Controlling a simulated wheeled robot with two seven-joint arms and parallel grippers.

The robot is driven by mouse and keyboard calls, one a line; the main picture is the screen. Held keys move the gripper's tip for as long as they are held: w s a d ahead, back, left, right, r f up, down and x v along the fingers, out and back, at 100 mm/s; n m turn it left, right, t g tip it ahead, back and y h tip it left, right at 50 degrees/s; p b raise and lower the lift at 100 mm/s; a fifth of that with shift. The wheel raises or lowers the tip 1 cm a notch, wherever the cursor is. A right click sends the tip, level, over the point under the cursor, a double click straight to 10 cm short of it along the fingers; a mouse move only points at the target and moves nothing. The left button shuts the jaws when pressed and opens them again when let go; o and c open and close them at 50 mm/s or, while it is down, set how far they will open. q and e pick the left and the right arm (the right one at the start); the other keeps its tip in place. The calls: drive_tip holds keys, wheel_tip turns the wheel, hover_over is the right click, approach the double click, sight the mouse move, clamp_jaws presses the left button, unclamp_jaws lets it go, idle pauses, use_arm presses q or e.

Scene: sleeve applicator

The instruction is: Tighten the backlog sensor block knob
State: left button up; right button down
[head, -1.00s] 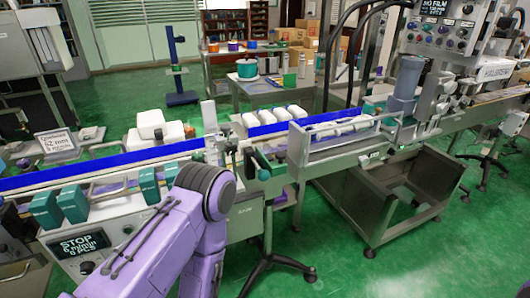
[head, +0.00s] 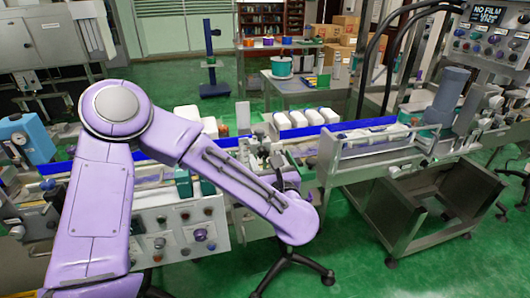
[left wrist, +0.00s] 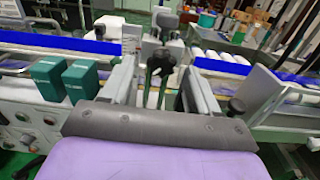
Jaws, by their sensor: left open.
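My left gripper (left wrist: 160,72) is open in the left wrist view, with one grey finger on each side. A dark star-shaped knob (left wrist: 161,60) shows in the gap between the fingers; I cannot tell whether they touch it. Behind it stands a grey block with posts and clamps (left wrist: 163,28). In the head view my left gripper (head: 270,163) is small and partly hidden behind my purple arm, at the sensor brackets beside the conveyor. No label on the knob is readable. My right gripper is not in view.
Two green boxes (left wrist: 52,76) stand left of the gripper. A black knob (left wrist: 236,106) stands close to its right. A blue-railed conveyor (head: 330,128) carries white bottles (head: 310,116). A control panel (head: 180,235) lies below my arm. Green floor is free in front.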

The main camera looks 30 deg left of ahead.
use_arm(q)
drive_tip(key=shift+x, duration=1)
drive_tip(key=c, duration=1)
drive_tip(key=shift+c, duration=0.2)
